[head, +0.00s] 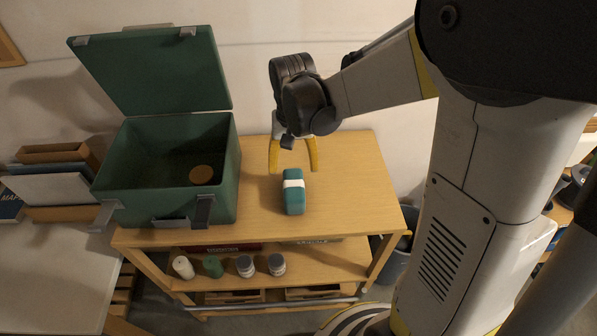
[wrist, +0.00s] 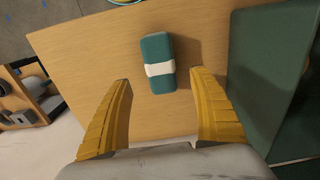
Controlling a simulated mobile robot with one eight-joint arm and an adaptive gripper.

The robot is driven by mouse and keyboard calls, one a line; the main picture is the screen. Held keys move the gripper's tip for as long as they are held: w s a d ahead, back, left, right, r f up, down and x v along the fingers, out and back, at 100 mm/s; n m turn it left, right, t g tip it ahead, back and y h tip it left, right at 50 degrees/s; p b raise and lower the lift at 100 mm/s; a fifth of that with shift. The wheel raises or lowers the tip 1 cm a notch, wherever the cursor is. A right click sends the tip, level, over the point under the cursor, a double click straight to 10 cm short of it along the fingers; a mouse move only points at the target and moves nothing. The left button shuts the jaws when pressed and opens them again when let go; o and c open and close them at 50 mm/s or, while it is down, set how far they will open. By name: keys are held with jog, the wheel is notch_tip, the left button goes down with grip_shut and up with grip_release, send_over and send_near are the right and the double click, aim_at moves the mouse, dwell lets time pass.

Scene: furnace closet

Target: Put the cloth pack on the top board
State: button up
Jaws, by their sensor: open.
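The cloth pack (head: 294,196) is a teal, rounded block with a white band around its middle. It lies on the top board (head: 345,185) of a wooden shelf cart, right of the green box. It also shows in the wrist view (wrist: 158,64), on the bare wood (wrist: 90,60). My gripper (head: 293,170) has two yellow fingers and is open and empty. It hangs above the board, behind the pack in the head view. In the wrist view the pack lies beyond the fingertips (wrist: 165,82), roughly between their lines, and nothing touches it.
An open green box (head: 222,170) with its lid up stands on the board's left part; a round tan item (head: 201,175) lies inside. Several small jars (head: 245,266) stand on the shelf below. Books (head: 55,190) lie on a table at left. The board's right part is clear.

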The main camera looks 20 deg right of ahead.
jog(key=s+r+n+t, duration=0.3)
jog(key=s+r+t, duration=0.4)
jog(key=s+r, duration=0.3)
jog(key=s, duration=0.3)
jog(key=shift+r+n, duration=0.3)
jog(key=shift+r, duration=0.1)
